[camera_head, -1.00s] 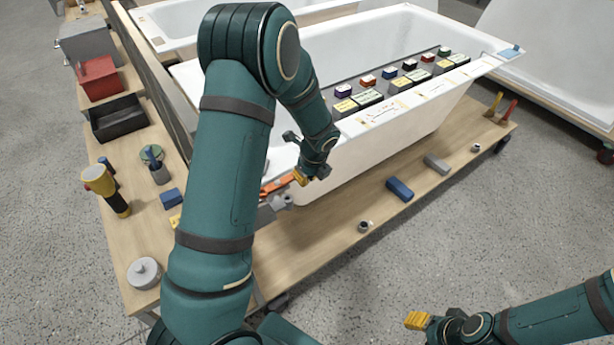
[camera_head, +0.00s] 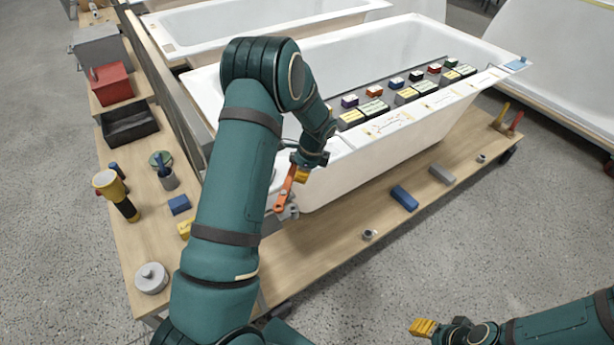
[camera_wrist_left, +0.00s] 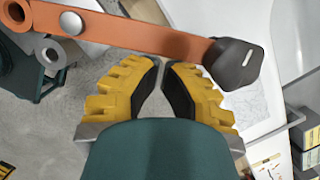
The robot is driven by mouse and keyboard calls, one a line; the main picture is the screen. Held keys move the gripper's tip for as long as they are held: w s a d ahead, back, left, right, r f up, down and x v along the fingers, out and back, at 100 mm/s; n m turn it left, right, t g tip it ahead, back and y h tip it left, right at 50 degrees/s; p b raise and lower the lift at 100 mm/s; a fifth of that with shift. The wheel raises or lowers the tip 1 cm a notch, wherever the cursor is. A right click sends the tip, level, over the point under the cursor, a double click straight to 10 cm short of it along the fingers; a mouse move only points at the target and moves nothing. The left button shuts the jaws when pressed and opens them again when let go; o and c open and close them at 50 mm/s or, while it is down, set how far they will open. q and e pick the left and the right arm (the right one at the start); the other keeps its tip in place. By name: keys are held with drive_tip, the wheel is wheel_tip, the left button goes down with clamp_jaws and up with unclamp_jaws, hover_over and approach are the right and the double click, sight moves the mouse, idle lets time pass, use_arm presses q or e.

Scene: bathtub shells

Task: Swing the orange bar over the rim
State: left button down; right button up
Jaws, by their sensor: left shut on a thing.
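The orange bar (camera_head: 286,187) is at the near left end of the white bathtub (camera_head: 350,175). It slants steeply in the head view. In the left wrist view the bar (camera_wrist_left: 140,36) crosses the top, with a rivet and grey fitting at its left and a dark end piece (camera_wrist_left: 235,63) at its right, in front of white surface. My left gripper (camera_head: 301,174) is shut on the bar; its yellow fingers (camera_wrist_left: 162,66) come together at the bar's edge, the contact partly hidden. My right gripper (camera_head: 424,327) is low at right, away from the tub; its finger gap cannot be made out.
Several small boxes and labelled blocks lie on a dark board (camera_head: 372,98) across the tub. A blue block (camera_head: 404,198) and a grey block (camera_head: 442,174) lie on the wooden bench (camera_head: 340,238).

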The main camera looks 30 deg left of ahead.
sight(291, 172)
use_arm(q)
drive_tip(key=a+n, duration=0.2)
drive_tip(key=n, duration=0.1)
drive_tip(key=a+n, duration=0.1)
drive_tip(key=shift+s+a+n+g+h, duration=0.2)
drive_tip(key=shift+s+n+g+h, duration=0.1)
drive_tip(key=shift+n+g+h, duration=0.1)
drive_tip(key=shift+s+a+n+g+h+p, duration=0.2)
drive_tip(key=shift+s+a+n, duration=0.2)
drive_tip(key=shift+a+n, duration=0.5)
drive_tip(key=shift+s+a+n+g+h+p, duration=0.15)
drive_tip(key=shift+s+a+n, duration=0.3)
drive_tip(key=shift+n, duration=0.85)
